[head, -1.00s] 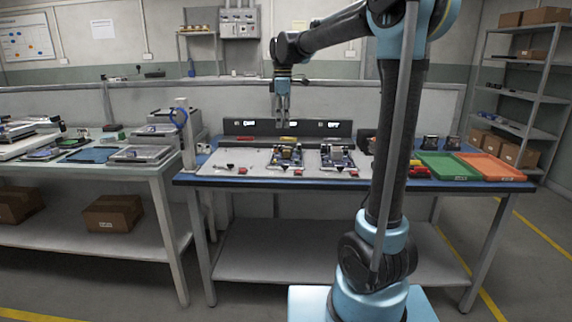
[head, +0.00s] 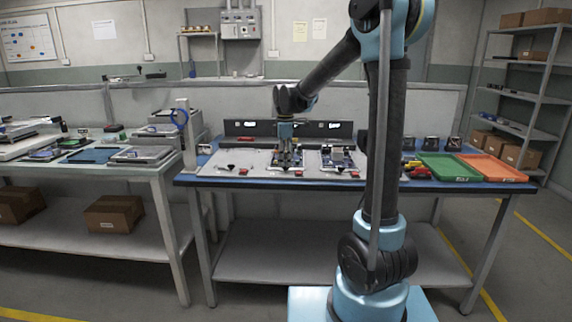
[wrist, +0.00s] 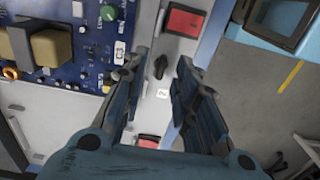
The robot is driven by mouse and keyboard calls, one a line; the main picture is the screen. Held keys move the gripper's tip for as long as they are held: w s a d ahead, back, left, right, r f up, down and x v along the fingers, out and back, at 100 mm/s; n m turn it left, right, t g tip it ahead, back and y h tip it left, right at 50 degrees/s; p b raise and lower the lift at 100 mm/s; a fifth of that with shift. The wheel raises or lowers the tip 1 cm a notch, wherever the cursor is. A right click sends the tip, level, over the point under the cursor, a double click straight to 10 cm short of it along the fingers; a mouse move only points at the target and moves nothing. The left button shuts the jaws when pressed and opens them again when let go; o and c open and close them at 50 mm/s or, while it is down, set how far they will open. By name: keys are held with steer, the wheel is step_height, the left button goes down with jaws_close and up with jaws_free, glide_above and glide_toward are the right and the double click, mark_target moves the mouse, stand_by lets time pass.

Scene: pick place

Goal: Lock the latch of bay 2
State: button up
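The bay 2 latch (wrist: 160,67) is a small black knob on a pale strip in the wrist view, with its pointed end toward the top of the picture. A small white label (wrist: 162,93), apparently with a 2 on it, is just below it. My gripper (wrist: 164,72) is open, with one finger on each side of the latch and visible gaps; I cannot tell how far above it the fingertips are. In the head view my gripper (head: 287,158) points down over the middle bay and hides the latch. The bay's blue circuit board (wrist: 75,60) lies left of the latch in the wrist view.
Red blocks (wrist: 184,20) sit on the strip beside the latch. Another board (head: 338,158) stands to the right. A green tray (head: 448,167) and an orange tray (head: 492,168) are at the bench's right end. A dark panel (head: 260,128) stands behind the bays.

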steer(key=shift+f, duration=0.75)
jaws_close()
steer(key=shift+d, duration=0.1)
